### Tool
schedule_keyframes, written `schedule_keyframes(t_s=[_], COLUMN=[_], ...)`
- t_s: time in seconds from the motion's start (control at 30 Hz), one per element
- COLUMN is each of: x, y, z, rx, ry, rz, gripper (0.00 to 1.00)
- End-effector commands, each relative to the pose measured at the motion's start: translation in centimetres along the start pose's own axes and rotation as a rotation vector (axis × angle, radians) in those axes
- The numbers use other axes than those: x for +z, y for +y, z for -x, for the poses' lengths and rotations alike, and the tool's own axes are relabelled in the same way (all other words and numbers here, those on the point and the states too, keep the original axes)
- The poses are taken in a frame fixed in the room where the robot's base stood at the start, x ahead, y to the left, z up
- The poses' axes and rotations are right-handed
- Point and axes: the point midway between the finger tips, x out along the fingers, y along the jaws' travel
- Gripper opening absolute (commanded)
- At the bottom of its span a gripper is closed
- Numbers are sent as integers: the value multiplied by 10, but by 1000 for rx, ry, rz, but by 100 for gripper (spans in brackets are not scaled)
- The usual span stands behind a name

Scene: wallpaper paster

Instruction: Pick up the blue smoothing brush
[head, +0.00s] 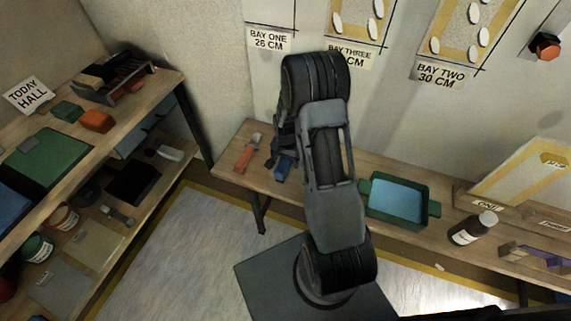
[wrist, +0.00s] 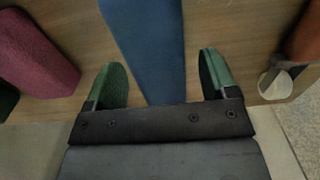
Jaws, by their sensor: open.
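The blue smoothing brush (head: 283,172) lies on the wooden bench, partly hidden by my arm in the head view. In the wrist view a long blue part of it (wrist: 148,45) runs from the top edge down between my fingers. My gripper (wrist: 163,82) is open, with one green-padded finger on each side of the blue part. Gaps show on both sides, so neither finger visibly touches it. In the head view my gripper (head: 276,160) is low over the bench, mostly dark and hard to make out.
An orange-handled tool (head: 246,156) lies left of the brush; an orange thing (wrist: 306,40) shows at right in the wrist view. A maroon block (wrist: 35,52) is at left there.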

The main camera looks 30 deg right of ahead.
Motion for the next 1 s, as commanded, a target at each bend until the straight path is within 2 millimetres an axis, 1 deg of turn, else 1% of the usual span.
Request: schedule_keyframes(t_s=[0.03,0.13,0.43,0.47,1.0], x=[0,0,0,0,0], y=[0,0,0,0,0], z=[-7,-14,-17,-17,-17], rx=[1,0,-1,-1,-1], ry=[-1,0,1,1,1], rz=[0,0,0,0,0], gripper=[79,79,79,77,25])
